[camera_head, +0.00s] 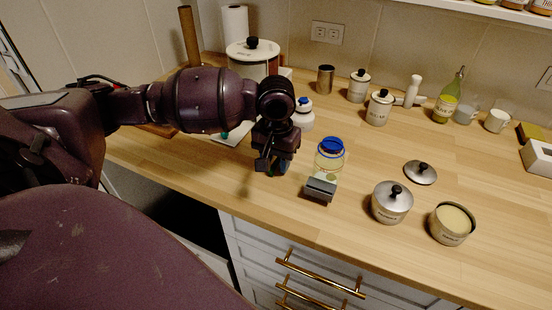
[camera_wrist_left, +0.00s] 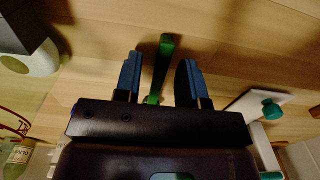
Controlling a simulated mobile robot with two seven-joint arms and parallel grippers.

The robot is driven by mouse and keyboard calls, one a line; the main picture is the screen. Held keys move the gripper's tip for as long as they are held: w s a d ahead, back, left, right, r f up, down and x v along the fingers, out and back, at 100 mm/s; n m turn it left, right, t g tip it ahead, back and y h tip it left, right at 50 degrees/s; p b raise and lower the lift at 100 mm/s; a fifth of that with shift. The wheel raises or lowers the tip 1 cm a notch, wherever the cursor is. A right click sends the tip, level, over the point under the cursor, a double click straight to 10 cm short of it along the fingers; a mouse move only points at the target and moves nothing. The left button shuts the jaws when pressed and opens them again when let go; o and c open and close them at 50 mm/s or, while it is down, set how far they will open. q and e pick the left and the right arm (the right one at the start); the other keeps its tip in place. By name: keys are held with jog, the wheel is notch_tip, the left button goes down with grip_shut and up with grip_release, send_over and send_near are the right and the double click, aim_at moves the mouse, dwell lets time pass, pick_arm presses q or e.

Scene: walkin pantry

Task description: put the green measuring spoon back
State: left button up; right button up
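The green measuring spoon (camera_wrist_left: 160,65) shows in the left wrist view as a narrow green handle over the wooden counter. My left gripper (camera_wrist_left: 159,82) is open, with one blue-grey finger on each side of the handle and a gap on both sides. The lower end of the spoon is hidden by the gripper body. The spoon cannot be made out clearly there. My right gripper is not in view.
A small grey block (camera_head: 320,189) stands in front of the jar. A lidded canister (camera_head: 391,204), an open canister (camera_head: 452,225) and a loose lid (camera_head: 421,173) stand to the right. A white piece with a teal knob (camera_wrist_left: 270,108) lies beside the gripper. The counter's front edge is close.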

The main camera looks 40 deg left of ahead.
aim_at(276, 162)
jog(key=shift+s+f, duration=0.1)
pick_arm(q)
jog(key=shift+r, duration=0.2)
notch_tip(276, 162, up, 12)
jog(key=p, duration=0.3)
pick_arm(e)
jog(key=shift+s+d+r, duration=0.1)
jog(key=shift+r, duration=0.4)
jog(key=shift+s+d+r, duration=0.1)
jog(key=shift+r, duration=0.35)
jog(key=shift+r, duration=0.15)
